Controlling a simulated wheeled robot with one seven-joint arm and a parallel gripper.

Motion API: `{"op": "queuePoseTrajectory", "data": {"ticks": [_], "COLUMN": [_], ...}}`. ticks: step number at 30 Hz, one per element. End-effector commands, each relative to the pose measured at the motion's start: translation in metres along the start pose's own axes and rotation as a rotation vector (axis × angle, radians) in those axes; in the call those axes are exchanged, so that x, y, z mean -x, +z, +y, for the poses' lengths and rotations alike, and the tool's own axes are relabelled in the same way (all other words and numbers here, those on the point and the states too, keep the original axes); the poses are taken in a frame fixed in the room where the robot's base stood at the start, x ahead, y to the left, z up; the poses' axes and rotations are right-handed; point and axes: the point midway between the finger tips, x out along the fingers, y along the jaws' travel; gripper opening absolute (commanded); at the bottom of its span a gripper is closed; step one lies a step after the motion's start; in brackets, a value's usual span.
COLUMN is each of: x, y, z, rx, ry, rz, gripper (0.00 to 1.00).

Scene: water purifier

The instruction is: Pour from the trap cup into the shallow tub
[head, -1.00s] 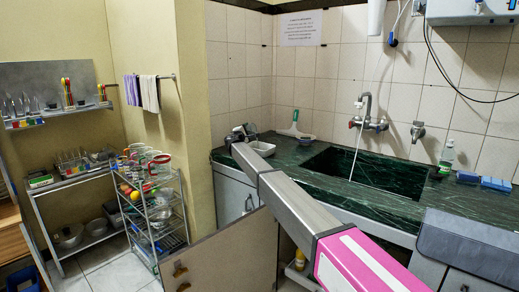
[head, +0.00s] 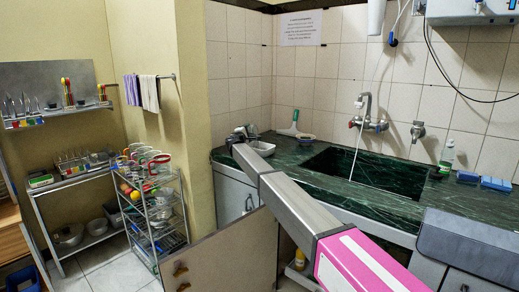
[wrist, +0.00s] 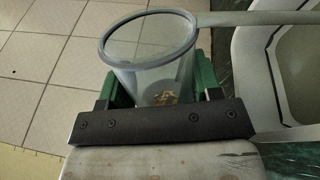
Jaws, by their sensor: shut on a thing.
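The trap cup (wrist: 150,75) is a clear, see-through cup with a blue-grey rim. My gripper (wrist: 165,92) is shut on it, a green finger on either side. Its mouth faces toward the wrist camera, and a small brownish-gold patch shows at its bottom. A pale, rounded shallow tub (wrist: 236,75) lies to the right of the cup in the wrist view, cut off by the frame edge. In the head view a pale tub (head: 262,148) shows on the counter beside my gripper (head: 240,135). The cup is hard to make out there.
The dark green counter (head: 310,152) holds a sink (head: 365,172) with a running tap (head: 366,115). A bottle (head: 447,155) and blue sponges (head: 490,182) stand at right. A wire rack (head: 155,215) stands left of the counter.

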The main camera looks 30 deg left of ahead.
Motion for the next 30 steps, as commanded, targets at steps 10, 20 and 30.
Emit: {"op": "queuePoseTrajectory", "data": {"ticks": [10,20,30], "x": [0.0004,0.0007,0.0004], "y": [0.0032,0.0058,0.0071], "z": [-0.0025,-0.0047,-0.0025], "rx": [-0.037,-0.074,-0.112], "ry": [0.0,0.0,0.0], "rz": [-0.005,-0.01,-0.015], "gripper": [0.3,0.3,0.3]}}
